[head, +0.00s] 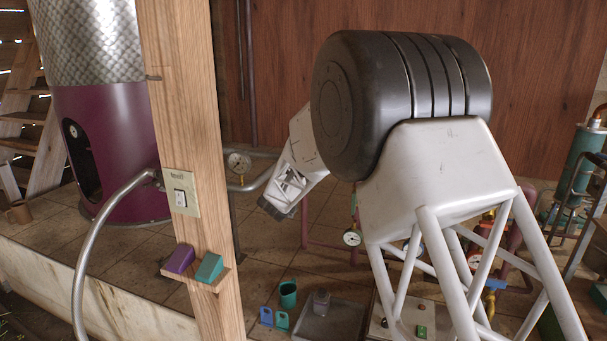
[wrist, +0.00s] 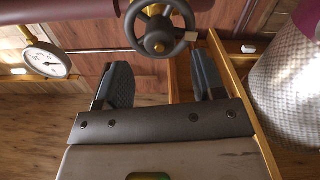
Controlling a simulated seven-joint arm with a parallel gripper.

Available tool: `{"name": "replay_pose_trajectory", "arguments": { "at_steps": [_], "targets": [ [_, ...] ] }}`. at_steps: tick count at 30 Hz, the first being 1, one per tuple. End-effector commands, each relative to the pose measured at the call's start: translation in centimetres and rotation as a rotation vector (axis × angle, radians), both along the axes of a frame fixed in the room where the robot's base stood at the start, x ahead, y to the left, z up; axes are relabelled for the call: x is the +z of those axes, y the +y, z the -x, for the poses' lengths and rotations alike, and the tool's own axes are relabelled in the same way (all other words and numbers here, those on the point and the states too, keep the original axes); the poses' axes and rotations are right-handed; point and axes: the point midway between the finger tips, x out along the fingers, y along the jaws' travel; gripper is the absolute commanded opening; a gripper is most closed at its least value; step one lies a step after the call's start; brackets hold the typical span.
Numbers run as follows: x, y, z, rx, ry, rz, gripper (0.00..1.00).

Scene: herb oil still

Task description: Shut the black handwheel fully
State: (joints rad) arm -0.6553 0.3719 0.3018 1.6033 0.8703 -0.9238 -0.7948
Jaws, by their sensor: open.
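The black handwheel (wrist: 184,41) shows at the top of the wrist view, with a brass hub and dark spokes; its upper rim is cut off by the frame edge. It is mounted by a dark red pipe. My gripper (wrist: 160,64) is open and empty, its two dark fingers wide apart. The wheel lies ahead of the fingertips, between them in the picture; I see no contact. In the head view my gripper (head: 277,207) hangs left of my arm's large black joint. I cannot make out the handwheel there.
A pressure gauge (wrist: 46,61) sits left of the wheel in the wrist view. A ribbed light drum (wrist: 285,100) stands at the right.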

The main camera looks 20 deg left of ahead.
Motion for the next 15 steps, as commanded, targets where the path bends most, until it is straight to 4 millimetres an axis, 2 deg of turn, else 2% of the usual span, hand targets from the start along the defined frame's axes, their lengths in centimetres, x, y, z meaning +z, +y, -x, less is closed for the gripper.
{"name": "replay_pose_trajectory", "arguments": {
  "at_steps": [6, 15],
  "targets": [
    [-0.1, 0.0, -2.4, 0.000, 0.000, 0.000, 0.63],
    [0.0, 0.0, -4.4, 0.000, -0.001, 0.000, 0.63]
  ]
}}
